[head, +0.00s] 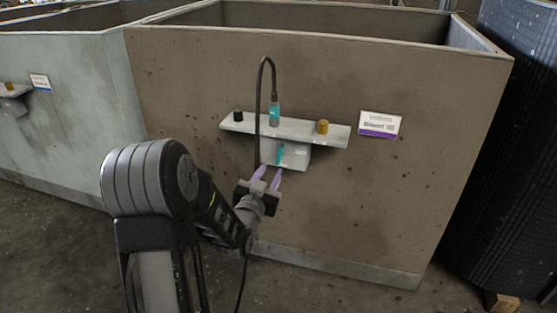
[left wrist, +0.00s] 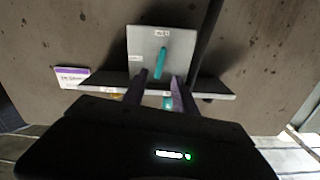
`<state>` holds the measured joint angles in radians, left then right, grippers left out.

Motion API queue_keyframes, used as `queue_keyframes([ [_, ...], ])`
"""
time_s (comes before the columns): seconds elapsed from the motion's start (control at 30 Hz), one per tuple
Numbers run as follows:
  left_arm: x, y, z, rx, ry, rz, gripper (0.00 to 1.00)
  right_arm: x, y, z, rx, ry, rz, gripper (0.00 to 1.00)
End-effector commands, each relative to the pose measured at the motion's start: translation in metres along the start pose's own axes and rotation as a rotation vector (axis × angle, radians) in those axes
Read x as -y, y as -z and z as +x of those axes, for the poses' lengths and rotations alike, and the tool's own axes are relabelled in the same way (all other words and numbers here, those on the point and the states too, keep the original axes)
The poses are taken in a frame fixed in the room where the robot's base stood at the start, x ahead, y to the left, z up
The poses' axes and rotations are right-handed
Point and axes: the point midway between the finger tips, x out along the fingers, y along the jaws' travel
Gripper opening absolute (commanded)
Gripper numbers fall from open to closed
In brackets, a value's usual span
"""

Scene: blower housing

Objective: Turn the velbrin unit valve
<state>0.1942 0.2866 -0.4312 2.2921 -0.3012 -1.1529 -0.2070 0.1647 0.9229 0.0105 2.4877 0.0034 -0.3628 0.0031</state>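A grey valve box (head: 293,154) with a teal lever handle (head: 280,153) hangs under a shelf on the brown housing wall. The lever stands nearly upright, slightly tilted. My left gripper (head: 268,174) is just below the box's front, its purple fingers apart with nothing between them. In the left wrist view the box (left wrist: 178,43) and the teal lever (left wrist: 161,62) appear beyond the gripper (left wrist: 159,77). The fingertips lie to either side of the lever's near end; I cannot tell whether they touch it. My right gripper is not in view.
The shelf (head: 335,137) bears a black knob (head: 238,116), a teal-banded connector (head: 274,114) with a black cable, and a brass knob (head: 322,127). A white and purple label (head: 380,124) is on the wall. A pale housing (head: 60,100) stands left, dark ribbed panels (head: 510,150) right.

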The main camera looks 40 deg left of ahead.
Motion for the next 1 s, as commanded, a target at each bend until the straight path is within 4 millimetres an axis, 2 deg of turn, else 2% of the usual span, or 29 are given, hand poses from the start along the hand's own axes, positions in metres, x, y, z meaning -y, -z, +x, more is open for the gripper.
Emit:
queue_keyframes([
  [0.5,-0.001,-0.001,0.068,-0.001,-0.001,0.001,0.34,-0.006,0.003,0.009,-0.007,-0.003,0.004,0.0],
  [0.87,-0.001,0.0,0.075,0.0,-0.001,-0.001,0.34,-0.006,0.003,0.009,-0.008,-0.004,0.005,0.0],
  [1.0,-0.001,0.0,0.074,0.0,-0.001,0.0,0.23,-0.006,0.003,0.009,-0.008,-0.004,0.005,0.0],
])
